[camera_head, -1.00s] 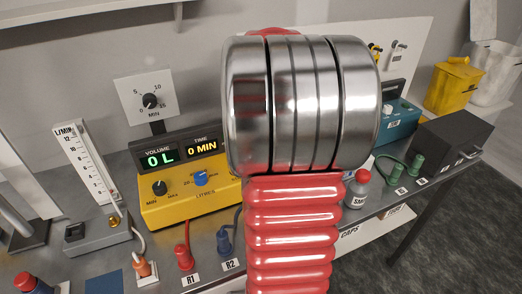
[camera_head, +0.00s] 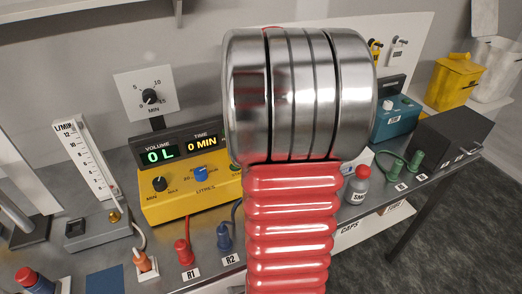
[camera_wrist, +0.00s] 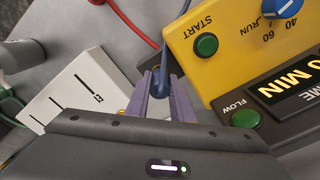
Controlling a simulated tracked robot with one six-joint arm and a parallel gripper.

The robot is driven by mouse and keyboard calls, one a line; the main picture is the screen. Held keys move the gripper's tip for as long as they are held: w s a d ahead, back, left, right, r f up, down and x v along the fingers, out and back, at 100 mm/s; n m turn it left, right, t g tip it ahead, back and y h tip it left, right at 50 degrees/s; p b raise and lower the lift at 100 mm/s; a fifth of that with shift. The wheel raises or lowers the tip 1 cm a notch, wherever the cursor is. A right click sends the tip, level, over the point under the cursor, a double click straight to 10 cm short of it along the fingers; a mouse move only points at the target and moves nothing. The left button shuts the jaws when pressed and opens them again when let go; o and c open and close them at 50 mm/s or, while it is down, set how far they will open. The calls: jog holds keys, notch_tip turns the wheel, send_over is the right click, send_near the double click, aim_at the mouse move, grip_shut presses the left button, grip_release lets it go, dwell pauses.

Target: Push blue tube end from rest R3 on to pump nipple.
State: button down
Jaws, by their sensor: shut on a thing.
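In the wrist view my gripper's purple fingers (camera_wrist: 161,97) are shut on a dark blue tube end (camera_wrist: 160,80). Its blue tube runs up from the fingers, beside the yellow pump unit (camera_wrist: 215,22). My gripper is hidden in the head view behind my red and steel arm. A pump nipple cannot be made out for sure; a small brass-coloured bit (camera_wrist: 122,112) shows left of the fingers. The yellow unit (camera_head: 180,200) also stands left of my arm in the head view. Rest R3 is not visible there.
A red tube end (camera_head: 184,252) stands at R1 and another blue end (camera_head: 224,238) at R2. A white block with black marks (camera_wrist: 75,95) lies left of the fingers. A small bottle (camera_head: 358,186), a teal box (camera_head: 394,120) and green connectors (camera_head: 416,162) stand right.

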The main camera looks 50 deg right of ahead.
jog(key=shift+f, duration=0.25)
jog(key=c, duration=1.5)
grip_release()
jog(key=shift+o, duration=0.2)
jog(key=shift+r, duration=0.1)
notch_tip(320, 180, up, 14)
jog(key=shift+f, duration=0.25)
jog(key=shift+w, duration=0.1)
